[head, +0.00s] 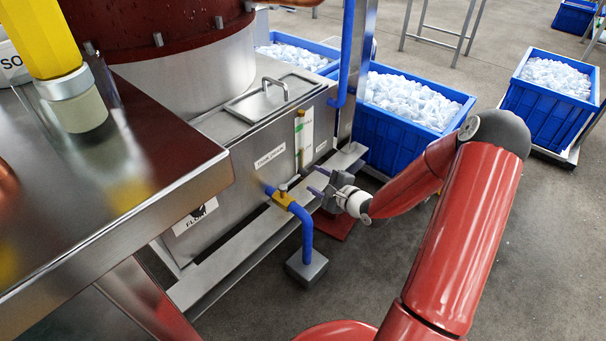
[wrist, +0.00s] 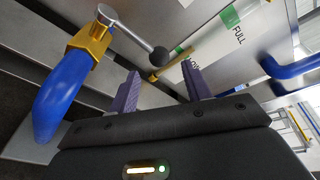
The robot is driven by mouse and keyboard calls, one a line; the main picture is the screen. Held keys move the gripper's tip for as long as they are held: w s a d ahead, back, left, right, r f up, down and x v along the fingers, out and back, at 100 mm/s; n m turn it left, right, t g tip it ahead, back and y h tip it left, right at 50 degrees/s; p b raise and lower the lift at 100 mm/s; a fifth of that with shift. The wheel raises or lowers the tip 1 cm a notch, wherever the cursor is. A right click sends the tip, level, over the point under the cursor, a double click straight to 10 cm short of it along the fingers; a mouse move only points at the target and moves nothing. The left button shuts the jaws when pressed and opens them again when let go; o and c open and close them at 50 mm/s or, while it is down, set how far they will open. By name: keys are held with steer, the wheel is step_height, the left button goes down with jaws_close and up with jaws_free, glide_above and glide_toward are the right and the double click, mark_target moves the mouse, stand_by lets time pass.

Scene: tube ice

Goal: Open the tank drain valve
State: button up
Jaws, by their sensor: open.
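The drain valve is a brass body (head: 283,200) on a blue pipe (head: 306,235) that comes out of the steel tank (head: 240,175) and bends down to a grey block. In the wrist view the brass valve (wrist: 90,43) is at upper left, with a silver lever (wrist: 128,30) ending in a black knob (wrist: 160,56). The lever points toward my gripper. My gripper (head: 322,182) is just right of the valve in the head view. In the wrist view its purple fingers (wrist: 160,72) are apart and empty. The knob appears just past the fingertips, between them; contact is not visible.
A level gauge marked FULL (wrist: 229,17) is on the tank wall, with a small brass fitting near my fingers. A steel ledge (head: 240,258) runs along the tank's foot. Blue crates of ice (head: 385,140) stand behind. The floor at right is mostly clear.

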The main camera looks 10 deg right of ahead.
mark_target(306, 174)
steer(key=x, duration=0.6)
steer(key=shift+w+a+f+b, duration=0.1)
steer(key=shift+w+a+b, duration=0.1)
steer(key=shift+w+b, duration=0.15)
jaws_close()
